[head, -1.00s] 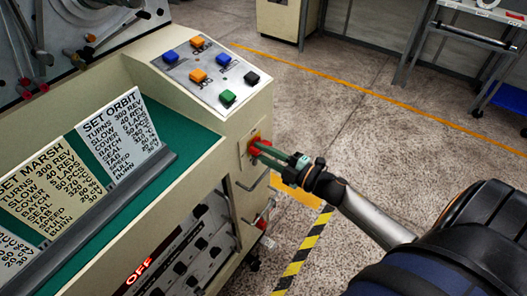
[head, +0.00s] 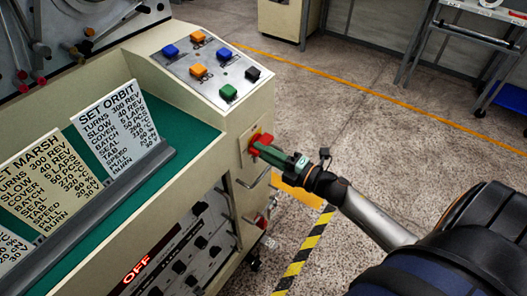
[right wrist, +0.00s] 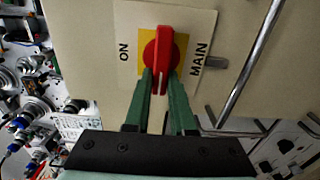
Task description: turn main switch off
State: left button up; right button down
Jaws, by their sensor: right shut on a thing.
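The main switch is a red rotary handle (right wrist: 162,58) on a yellow square, set in a pale plate marked ON and MAIN (right wrist: 198,60). In the right wrist view the handle stands upright in the picture, between the two green fingers of my right gripper (right wrist: 162,84). In the head view the red switch (head: 260,141) is on the machine's right side face, partly hidden by my right gripper (head: 268,151). The gripper is shut on the handle. My left gripper is not in view.
A metal bar handle (right wrist: 250,60) is beside the switch plate. The cream console (head: 200,62) carries coloured buttons and cards. A display (head: 137,268) reads OFF. Floor to the right is clear up to a work table (head: 485,40).

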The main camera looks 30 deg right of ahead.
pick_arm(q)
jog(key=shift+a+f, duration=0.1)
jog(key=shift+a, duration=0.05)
pick_arm(e)
jog(key=c, duration=0.8)
grip_release()
jog(key=shift+o, duration=0.2)
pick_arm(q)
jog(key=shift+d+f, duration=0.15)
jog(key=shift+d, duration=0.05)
pick_arm(e)
jog(key=v, duration=1.2)
jog(key=shift+s, duration=0.3)
